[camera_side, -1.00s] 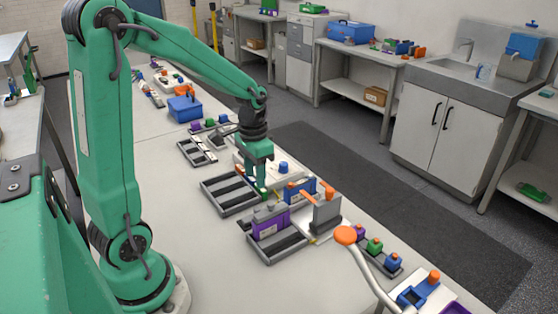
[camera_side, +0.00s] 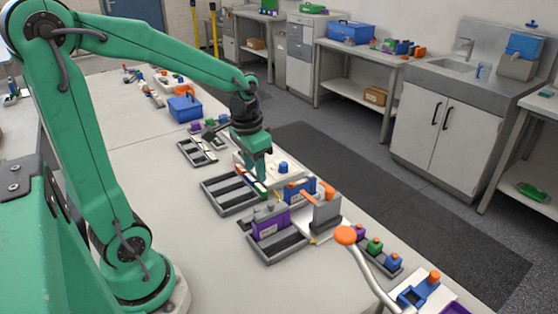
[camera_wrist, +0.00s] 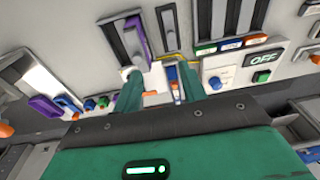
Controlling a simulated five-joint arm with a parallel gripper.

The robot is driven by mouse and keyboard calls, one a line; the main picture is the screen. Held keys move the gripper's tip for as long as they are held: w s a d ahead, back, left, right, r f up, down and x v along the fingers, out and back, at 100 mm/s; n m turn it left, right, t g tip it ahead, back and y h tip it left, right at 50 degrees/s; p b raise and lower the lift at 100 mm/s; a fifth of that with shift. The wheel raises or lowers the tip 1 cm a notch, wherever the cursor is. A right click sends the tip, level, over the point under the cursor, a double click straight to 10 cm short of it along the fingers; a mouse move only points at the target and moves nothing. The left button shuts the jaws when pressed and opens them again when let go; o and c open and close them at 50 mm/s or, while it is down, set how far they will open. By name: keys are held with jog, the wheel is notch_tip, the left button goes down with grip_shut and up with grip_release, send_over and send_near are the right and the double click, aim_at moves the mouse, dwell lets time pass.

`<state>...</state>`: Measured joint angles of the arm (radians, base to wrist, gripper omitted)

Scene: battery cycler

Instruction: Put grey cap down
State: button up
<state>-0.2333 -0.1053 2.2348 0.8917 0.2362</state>
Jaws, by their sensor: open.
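My gripper (camera_side: 262,178) is open above the middle of the workbench, its fingers slanting down beside a white panel with a blue knob (camera_side: 283,168). In the wrist view my gripper (camera_wrist: 158,76) has its two green fingers spread apart, with a blue and orange part (camera_wrist: 173,77) showing between them. A small pale grey round piece (camera_wrist: 129,73) sits by the left fingertip, at the end of a purple-edged slot. I cannot tell for sure whether it is the grey cap. The fingers hide part of what lies beneath them.
A slotted dark tray (camera_side: 231,194) lies left of my gripper. A purple block (camera_side: 270,224) in another tray and an upright grey plate (camera_side: 326,211) stand in front. A blue box (camera_side: 185,108) stands further back. The bench's left side is clear.

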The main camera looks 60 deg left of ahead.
jog(key=s+d+r+t, duration=0.4)
jog(key=s+d+r, duration=0.3)
jog(key=s, duration=0.1)
jog(key=shift+s+d+r, duration=0.15)
jog(key=shift+s+d, duration=0.05)
jog(key=shift+s, duration=0.2)
